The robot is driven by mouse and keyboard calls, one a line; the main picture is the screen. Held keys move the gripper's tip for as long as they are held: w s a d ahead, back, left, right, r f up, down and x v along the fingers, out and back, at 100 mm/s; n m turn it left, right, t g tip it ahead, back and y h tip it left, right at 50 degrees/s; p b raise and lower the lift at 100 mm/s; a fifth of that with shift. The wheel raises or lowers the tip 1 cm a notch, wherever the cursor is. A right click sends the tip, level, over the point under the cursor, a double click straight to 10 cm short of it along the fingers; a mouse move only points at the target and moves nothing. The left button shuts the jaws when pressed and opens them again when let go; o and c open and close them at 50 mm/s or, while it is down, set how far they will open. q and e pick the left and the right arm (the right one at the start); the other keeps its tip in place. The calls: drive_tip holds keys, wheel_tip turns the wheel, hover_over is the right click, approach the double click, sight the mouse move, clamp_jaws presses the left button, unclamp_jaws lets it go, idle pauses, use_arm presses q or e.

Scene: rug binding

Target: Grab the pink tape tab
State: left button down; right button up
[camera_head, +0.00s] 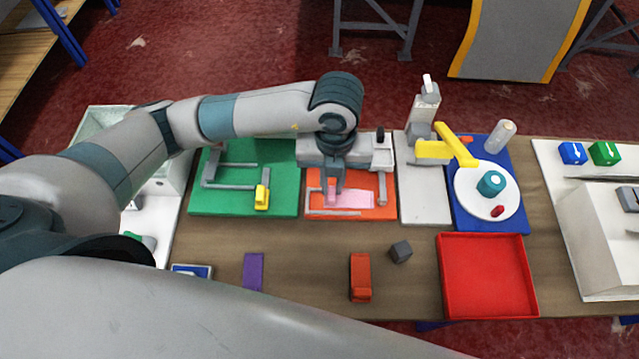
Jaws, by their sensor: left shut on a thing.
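The pink tape (356,198) lies on the orange board (316,209), inside a light grey frame. Its darker pink tab (332,188) stands at the left end of the tape. My left gripper (333,197) points down over the orange board and is shut on the pink tape tab. The fingers partly hide the tab, and the wrist hides the back of the board. My right gripper is not in view.
A green board (230,178) with a yellow piece (262,197) lies to the left. A white plate (472,193) and a yellow arm piece (435,150) are to the right.

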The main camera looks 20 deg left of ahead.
use_arm(q)
drive_tip(key=s+d+r+b, duration=0.1)
drive_tip(key=s+d+r, duration=0.2)
drive_tip(key=d, duration=0.4)
drive_tip(key=shift+d+r, duration=0.2)
drive_tip(key=shift+r, duration=0.7)
